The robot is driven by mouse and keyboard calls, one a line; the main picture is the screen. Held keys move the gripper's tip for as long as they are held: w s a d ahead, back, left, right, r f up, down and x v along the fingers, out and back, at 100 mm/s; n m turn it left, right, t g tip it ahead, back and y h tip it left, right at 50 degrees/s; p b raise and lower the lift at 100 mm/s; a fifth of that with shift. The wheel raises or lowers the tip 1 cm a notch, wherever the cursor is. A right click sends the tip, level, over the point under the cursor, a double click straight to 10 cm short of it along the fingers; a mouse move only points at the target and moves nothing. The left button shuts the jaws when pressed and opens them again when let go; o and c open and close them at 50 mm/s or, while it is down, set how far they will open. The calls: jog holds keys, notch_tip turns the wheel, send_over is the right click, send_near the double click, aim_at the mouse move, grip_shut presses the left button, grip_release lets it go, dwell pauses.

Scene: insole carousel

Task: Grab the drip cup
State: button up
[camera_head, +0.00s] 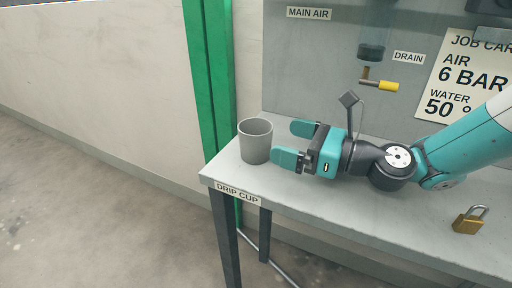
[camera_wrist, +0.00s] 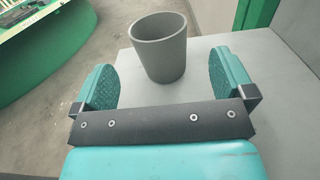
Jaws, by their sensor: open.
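The drip cup (camera_head: 255,142) is a plain grey, empty-looking cup standing upright near the left end of the grey shelf, above the "DRIP CUP" label (camera_head: 237,194). It also shows in the wrist view (camera_wrist: 160,48), just beyond the fingertips and roughly centred between them. My gripper (camera_head: 288,144) is open, with its two teal fingers pointing left toward the cup. In the wrist view the fingers (camera_wrist: 164,76) stand apart on either side, with nothing held between them. The fingers do not appear to touch the cup.
A brass padlock (camera_head: 468,221) lies on the shelf (camera_head: 330,205) at the right. Behind stands a grey panel with a drain outlet and yellow-handled valve (camera_head: 388,86). A green post (camera_head: 209,80) rises behind the shelf's left end. The shelf edge is close to the cup.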

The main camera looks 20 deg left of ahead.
aim_at(242, 130)
jog(key=a, duration=0.7)
jog(key=shift+w+a+f, duration=0.2)
jog(key=shift+a+f, duration=0.1)
jog(key=shift+a, duration=0.1)
jog(key=c, duration=0.9)
jog(key=shift+r, duration=0.1)
jog(key=shift+c, duration=0.2)
